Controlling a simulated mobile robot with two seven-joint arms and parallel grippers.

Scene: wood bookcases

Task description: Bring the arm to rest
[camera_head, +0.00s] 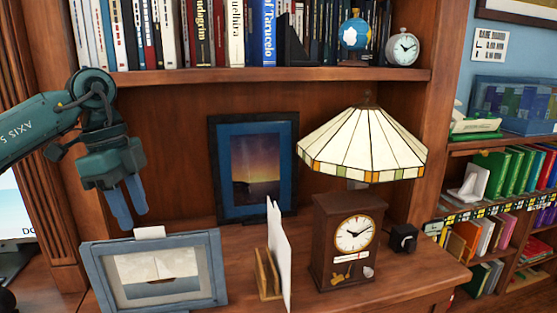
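My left arm comes in from the left, and my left gripper (128,205) hangs with its blue fingers pointing down. It is above and behind the blue-framed boat picture (213,293), near the left end of the bookcase counter. The two fingers look a little apart, and I see nothing between them. My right gripper is not in view.
The counter (405,281) holds a letter holder (266,276) with white paper, a wooden clock (334,262), a glass-shade lamp (361,145) and a blue-framed sunset picture (224,168). A shelf (270,76) of books runs above. A second bookcase stands right.

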